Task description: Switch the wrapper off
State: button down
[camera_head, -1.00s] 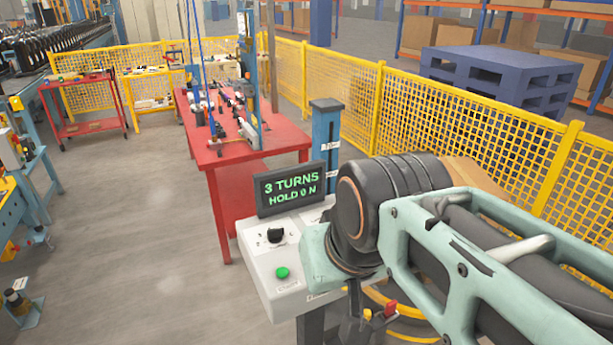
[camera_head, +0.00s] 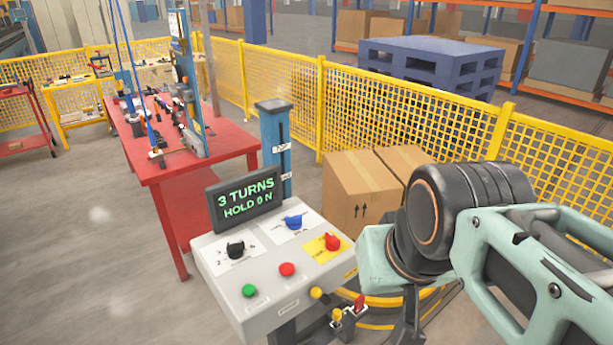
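The wrapper's control panel (camera_head: 222,270) is a light grey sloped box in the lower middle. Its dark display (camera_head: 245,199) reads "3 TURNS" and "HOLD 0 N" in green. The panel carries a black knob (camera_head: 235,249), a blue knob (camera_head: 293,221) and a red knob (camera_head: 332,241) on a yellow plate. A green button (camera_head: 249,290) and a red button (camera_head: 287,269) sit nearer its front. My arm is at the right, with its wrist beside the panel's right edge. Only a dark part below the wrist, perhaps my gripper (camera_head: 409,314), shows; its fingers cannot be made out.
Cardboard boxes (camera_head: 348,196) stand behind the panel, partly hidden by my arm. A blue post (camera_head: 275,150) rises behind the display. A red table (camera_head: 170,172) with tools stands at the left. Yellow mesh fencing (camera_head: 405,120) runs behind. The floor at lower left is clear.

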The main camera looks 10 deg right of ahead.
aim_at(332, 243)
jog(key=l+u, duration=1)
jog(key=l, duration=0.15)
jog(key=i+l+z, duration=0.25)
jog(key=i+l, duration=0.2)
jog(key=l, duration=0.15)
jog(key=l+z, duration=0.25)
jog(key=l, duration=0.25)
jog(key=i+j+u, duration=0.1)
jog(key=i+j, duration=0.1)
jog(key=i, duration=0.1)
